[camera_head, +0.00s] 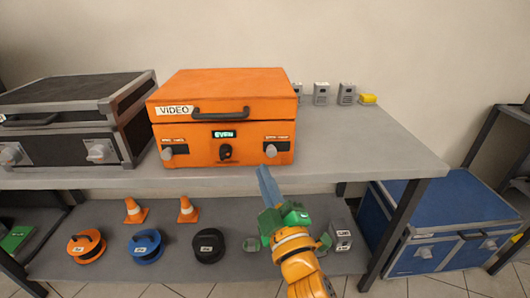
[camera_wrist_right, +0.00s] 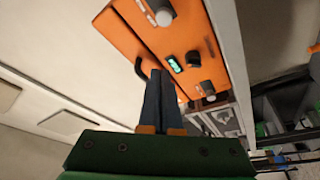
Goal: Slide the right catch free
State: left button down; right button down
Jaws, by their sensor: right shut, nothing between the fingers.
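An orange case (camera_head: 192,95) marked VIDEO stands closed on the grey shelf. Its right catch (camera_head: 271,150) is a pale grey knob on a dark plate low on the front face, at the left part of that plate. It also shows at the top of the right wrist view (camera_wrist_right: 164,17). The left catch (camera_head: 167,153) is a similar knob. My right gripper (camera_head: 263,170) is shut and empty, its blue fingers just below the right catch in the head view; contact cannot be told. My left gripper is not in view.
The case has a dark handle (camera_head: 220,114), a lit green display (camera_head: 224,134) and a black dial (camera_head: 225,152). A black case (camera_head: 60,125) stands at left. Small grey boxes (camera_head: 321,94) stand behind. The shelf (camera_head: 375,150) is clear at right.

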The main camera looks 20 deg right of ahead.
aim_at(271, 151)
jog(key=x, duration=1)
jog(key=shift+r+p, duration=0.1)
jog(key=shift+p, duration=0.2)
jog(key=d+f, duration=0.1)
jog(key=s+d+f, duration=0.1)
jog(key=shift+d+f, duration=0.25)
jog(key=shift+f, duration=0.05)
jog(key=shift+s+d+f, duration=0.1)
jog(key=shift+d, duration=0.05)
jog(key=shift+s+d+p, duration=0.15)
jog(key=shift+s+d, duration=0.1)
jog(key=shift+d, duration=0.65)
jog(key=shift+s+d+p, duration=0.15)
jog(key=shift+s+d, duration=0.1)
jog(key=shift+d, duration=0.6)
